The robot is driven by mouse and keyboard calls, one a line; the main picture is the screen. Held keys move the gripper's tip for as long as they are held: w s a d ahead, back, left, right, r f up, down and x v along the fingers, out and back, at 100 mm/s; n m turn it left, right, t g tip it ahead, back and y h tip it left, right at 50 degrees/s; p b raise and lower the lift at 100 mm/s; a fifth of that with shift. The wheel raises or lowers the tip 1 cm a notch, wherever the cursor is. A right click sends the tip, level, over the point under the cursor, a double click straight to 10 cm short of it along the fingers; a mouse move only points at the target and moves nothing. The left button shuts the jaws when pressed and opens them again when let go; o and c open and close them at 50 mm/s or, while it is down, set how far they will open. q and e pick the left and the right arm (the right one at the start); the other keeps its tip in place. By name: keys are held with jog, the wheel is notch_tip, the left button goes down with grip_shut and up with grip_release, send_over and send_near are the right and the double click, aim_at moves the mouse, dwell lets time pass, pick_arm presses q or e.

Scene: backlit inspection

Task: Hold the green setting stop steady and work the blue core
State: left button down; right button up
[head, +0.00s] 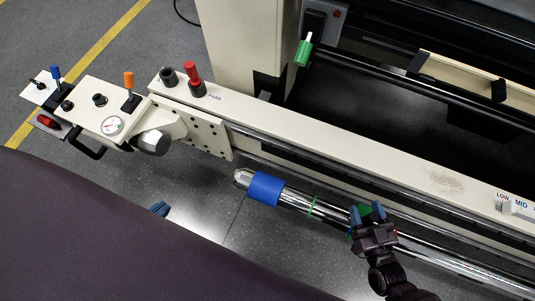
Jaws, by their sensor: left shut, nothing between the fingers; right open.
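The blue core (267,188) is a blue sleeve around the chrome bar, near the bar's rounded left end. The green setting stop (364,209) is further right along the bar, mostly hidden behind my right gripper (367,214). That gripper is open, with its blue-tipped fingers at the stop and green showing between them. I cannot tell whether they touch it. My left gripper (160,209) shows only its blue fingertips, shut and empty, left of and apart from the blue core. The rest is hidden behind a large dark shape in the foreground.
A thin green ring (313,206) marks the bar between core and stop. A cream machine rail (330,154) runs close behind the bar. A control panel (105,112) with levers and a gauge stands at left. Grey floor shows below.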

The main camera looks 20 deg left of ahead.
jog(key=p+v, duration=0.1)
jog(key=v, duration=0.9)
jog(key=shift+s+d, duration=0.3)
